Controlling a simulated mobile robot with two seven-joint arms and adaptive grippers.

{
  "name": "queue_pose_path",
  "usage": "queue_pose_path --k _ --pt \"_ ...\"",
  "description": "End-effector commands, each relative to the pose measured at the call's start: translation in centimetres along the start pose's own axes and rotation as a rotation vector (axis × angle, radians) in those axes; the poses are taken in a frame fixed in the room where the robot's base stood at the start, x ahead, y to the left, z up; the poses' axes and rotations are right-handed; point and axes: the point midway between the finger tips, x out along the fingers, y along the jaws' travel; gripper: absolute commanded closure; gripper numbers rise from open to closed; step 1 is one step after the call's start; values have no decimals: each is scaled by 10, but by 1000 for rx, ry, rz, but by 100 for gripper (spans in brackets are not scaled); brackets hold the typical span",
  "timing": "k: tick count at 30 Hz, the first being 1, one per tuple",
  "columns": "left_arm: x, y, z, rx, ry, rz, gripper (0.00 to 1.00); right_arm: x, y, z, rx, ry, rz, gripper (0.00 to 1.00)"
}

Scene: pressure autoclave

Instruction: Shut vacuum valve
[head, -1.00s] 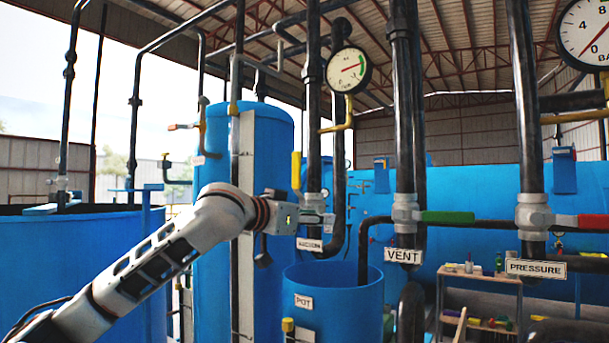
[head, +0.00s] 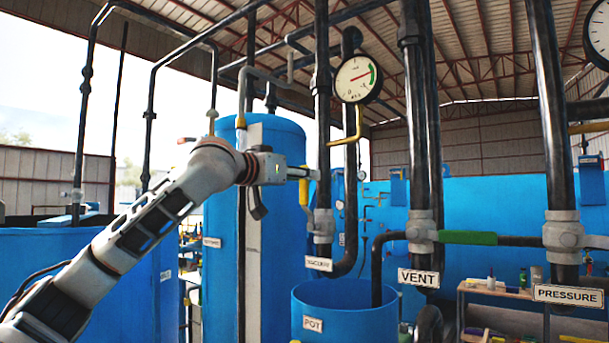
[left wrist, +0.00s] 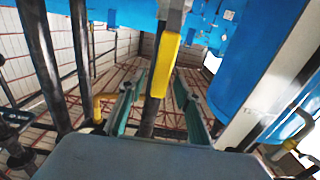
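The vacuum valve (head: 323,226) sits on a dark upright pipe, above a label plate that seems to read VACUUM (head: 318,264). Its yellow handle (head: 303,190) stands upright along the pipe. In the left wrist view the handle (left wrist: 165,62) hangs from the top of the picture, its free end between the finger tips. My left gripper (head: 302,173) is at the handle's upper end in the head view. In the left wrist view its two fingers (left wrist: 160,85) are apart, one each side of the handle; contact is not visible. My right gripper is not in view.
The green-handled vent valve (head: 421,232) and the pressure valve (head: 563,236) are to the right. A blue pot (head: 345,314) stands below; a tall blue tank (head: 273,150) is behind my arm.

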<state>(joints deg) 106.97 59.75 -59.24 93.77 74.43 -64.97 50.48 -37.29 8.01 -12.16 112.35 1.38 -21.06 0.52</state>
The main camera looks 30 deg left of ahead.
Motion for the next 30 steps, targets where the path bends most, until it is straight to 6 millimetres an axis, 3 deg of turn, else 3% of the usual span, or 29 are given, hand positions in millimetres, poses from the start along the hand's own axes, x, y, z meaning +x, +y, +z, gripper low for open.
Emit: queue_pose_path --k 4,12,13,17,30 --pt "10 0 -1 1 1 0 67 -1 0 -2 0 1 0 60" --pt "12 0 0 1 1 0 67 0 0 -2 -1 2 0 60" --pt "12 0 0 1 1 0 69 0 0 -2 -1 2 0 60" --pt "12 0 0 1 1 0 100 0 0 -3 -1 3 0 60" --pt "12 11 -1 20 2 1 100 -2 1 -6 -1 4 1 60"
